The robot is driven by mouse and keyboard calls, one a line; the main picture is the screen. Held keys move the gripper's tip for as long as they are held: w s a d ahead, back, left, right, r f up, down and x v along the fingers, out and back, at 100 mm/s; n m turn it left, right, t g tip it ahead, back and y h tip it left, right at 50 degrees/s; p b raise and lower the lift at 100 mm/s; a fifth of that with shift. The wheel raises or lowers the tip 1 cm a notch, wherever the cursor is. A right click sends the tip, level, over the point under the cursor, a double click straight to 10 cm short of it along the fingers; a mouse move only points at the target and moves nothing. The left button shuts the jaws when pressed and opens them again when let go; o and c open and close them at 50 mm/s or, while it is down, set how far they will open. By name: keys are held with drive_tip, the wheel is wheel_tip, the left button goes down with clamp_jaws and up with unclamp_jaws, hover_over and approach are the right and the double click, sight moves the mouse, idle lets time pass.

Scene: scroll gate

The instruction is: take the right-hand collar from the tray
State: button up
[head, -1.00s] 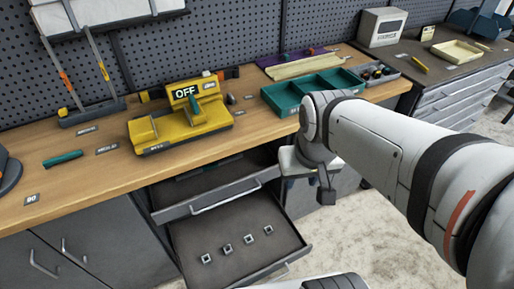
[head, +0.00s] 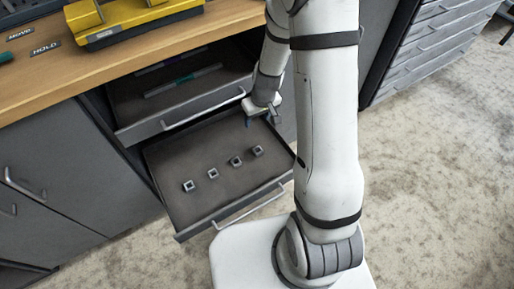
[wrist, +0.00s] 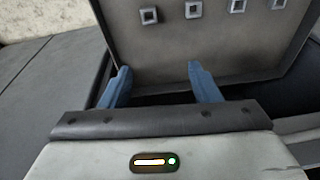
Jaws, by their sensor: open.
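Several small grey square collars with dark holes lie in a diagonal row in the open lower drawer tray (head: 215,205). The right-hand collar (head: 257,150) is the one closest to my gripper (head: 262,120) in the head view. My gripper is open and empty, above the tray's back right part, apart from the collars. In the wrist view its two blue fingers (wrist: 158,68) are spread. The collars show beyond them along the top edge, the leftmost one (wrist: 148,16) among them. Which of these is the right-hand collar I cannot tell for sure there.
An upper drawer (head: 185,95), partly open, holds a teal rod-like thing and sits just above the tray. The wooden bench (head: 95,75) with a yellow fixture (head: 140,18) is above it. The floor to the right (head: 430,170) is clear.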

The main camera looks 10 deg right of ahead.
sight(257, 152)
drive_tip(key=f+b, duration=0.2)
drive_tip(key=f, duration=0.5)
drive_tip(key=w+f+b, duration=0.1)
drive_tip(key=f+b, duration=0.2)
drive_tip(key=f, duration=0.4)
drive_tip(key=f+b, duration=0.3)
drive_tip(key=f, duration=0.4)
drive_tip(key=shift+w+d+f, duration=0.3)
drive_tip(key=shift+w+d, duration=0.05)
drive_tip(key=shift+w, duration=0.05)
drive_tip(key=shift+r, duration=0.1)
drive_tip(key=shift+c, duration=0.4)
drive_tip(key=c, duration=1)
